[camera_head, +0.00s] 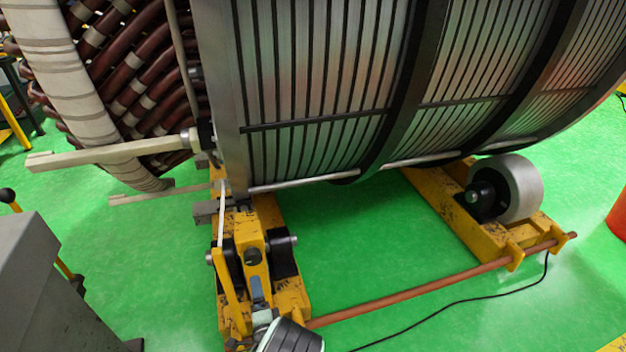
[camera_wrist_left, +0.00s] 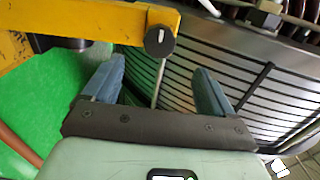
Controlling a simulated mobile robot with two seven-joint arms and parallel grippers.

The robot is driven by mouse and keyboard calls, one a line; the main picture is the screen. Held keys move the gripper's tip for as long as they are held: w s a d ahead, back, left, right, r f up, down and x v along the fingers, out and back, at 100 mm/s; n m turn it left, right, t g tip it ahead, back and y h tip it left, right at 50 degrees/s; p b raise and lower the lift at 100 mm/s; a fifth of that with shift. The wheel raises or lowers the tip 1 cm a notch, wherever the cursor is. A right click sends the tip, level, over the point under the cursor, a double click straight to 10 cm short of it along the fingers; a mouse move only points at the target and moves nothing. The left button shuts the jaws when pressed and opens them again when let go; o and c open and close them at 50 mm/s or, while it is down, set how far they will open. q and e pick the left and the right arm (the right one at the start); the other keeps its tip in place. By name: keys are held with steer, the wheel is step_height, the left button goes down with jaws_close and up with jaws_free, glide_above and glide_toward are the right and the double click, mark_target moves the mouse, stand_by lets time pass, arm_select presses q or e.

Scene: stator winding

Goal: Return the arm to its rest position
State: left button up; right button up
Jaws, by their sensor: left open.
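My left gripper (camera_head: 260,294) is low in the head view, in front of the yellow roller stand (camera_head: 255,262). In the left wrist view its two blue fingers stand wide apart, and the left gripper (camera_wrist_left: 158,88) is open with nothing gripped. A thin light rod (camera_wrist_left: 158,82) shows beyond the gap between the fingers, below a dark round knob (camera_wrist_left: 161,41) on a yellow beam. I cannot tell how near the rod is to the fingers. My right gripper is in neither view.
The large ribbed stator (camera_head: 310,80) fills the top, with brown coils (camera_head: 130,75) at its left end. A grey roller (camera_head: 520,188) sits on the right stand. A rusty bar (camera_head: 430,287) and a black cable cross the green floor. A grey cabinet (camera_head: 50,290) stands at left.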

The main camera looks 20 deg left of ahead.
arm_select(q)
steer(key=s+d+f+n+g+h+p, duration=0.25)
steer(key=s+f+n+g+p, duration=0.3)
steer(key=s, duration=0.45)
steer(key=s+d+f+n+g+h+p, duration=0.1)
steer(key=s+f+n+g+h+p, duration=0.35)
steer(key=s+f, duration=0.4)
steer(key=s+d+r+n+g+h+p, duration=0.2)
steer(key=s+d+r+n+g+h, duration=0.1)
steer(key=s+d, duration=0.3)
steer(key=s+d+r+n+g+h+p, duration=0.2)
steer(key=s+d, duration=0.4)
steer(key=s, duration=0.3)
step_height(320, 180, up, 3)
steer(key=shift+s+d+f+n+g+h+p, duration=0.1)
steer(key=shift+s+d+n+g+h+p, duration=0.25)
steer(key=shift+g+h+p, duration=0.3)
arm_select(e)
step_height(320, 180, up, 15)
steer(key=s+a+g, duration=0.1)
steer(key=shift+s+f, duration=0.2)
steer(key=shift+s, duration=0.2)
